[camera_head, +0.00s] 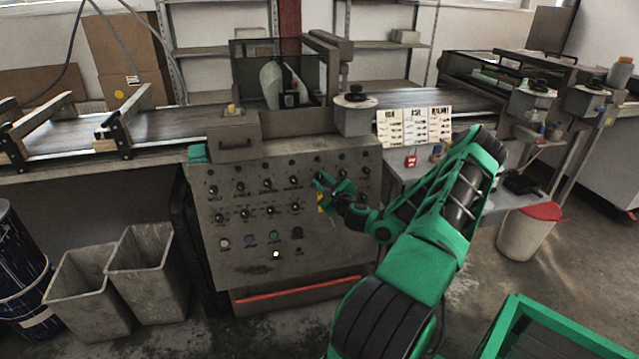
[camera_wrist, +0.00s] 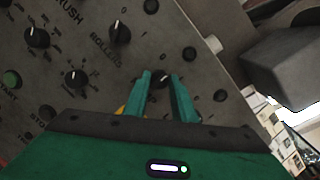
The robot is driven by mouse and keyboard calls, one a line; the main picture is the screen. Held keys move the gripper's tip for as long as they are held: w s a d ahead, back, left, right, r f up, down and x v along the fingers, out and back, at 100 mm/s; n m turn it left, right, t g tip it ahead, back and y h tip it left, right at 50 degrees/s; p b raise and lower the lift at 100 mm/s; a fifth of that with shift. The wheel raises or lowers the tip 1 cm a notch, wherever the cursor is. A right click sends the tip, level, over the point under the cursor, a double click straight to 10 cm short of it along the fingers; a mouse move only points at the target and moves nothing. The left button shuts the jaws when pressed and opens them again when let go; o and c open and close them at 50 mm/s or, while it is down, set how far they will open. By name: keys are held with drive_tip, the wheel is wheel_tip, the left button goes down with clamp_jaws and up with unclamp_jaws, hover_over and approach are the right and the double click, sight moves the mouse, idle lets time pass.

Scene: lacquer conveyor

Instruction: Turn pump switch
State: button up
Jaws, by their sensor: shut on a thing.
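A grey control panel (camera_head: 320,262) with several black rotary switches fills the middle of the head view. My gripper (camera_head: 318,181) is at the panel's right part, covering the switch there. In the wrist view my gripper (camera_wrist: 161,77) has its two green fingers on either side of a small black switch knob (camera_wrist: 159,76), shut on it. The knob is mostly hidden between the fingertips, and its label cannot be read.
A conveyor (camera_head: 175,123) runs behind and above the panel. A side table with label cards (camera_head: 414,127) and a small red item (camera_head: 410,161) stands right of the panel. Two grey bins (camera_head: 148,275) stand on the floor at left. A white bin with a red lid (camera_head: 527,235) stands at right.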

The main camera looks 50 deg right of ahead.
drive_tip(key=n, duration=0.5)
drive_tip(key=shift+a+g+y, duration=0.15)
drive_tip(key=shift+g+y, duration=0.25)
drive_tip(key=shift+n, duration=0.4)
drive_tip(key=o, duration=1.1)
drive_tip(key=shift+c, duration=0.2)
drive_tip(key=shift+s+a+r, duration=0.1)
drive_tip(key=shift+s, duration=0.45)
drive_tip(key=v, duration=0.9)
drive_tip(key=shift+s, duration=0.2)
drive_tip(key=shift+a+r, duration=0.1)
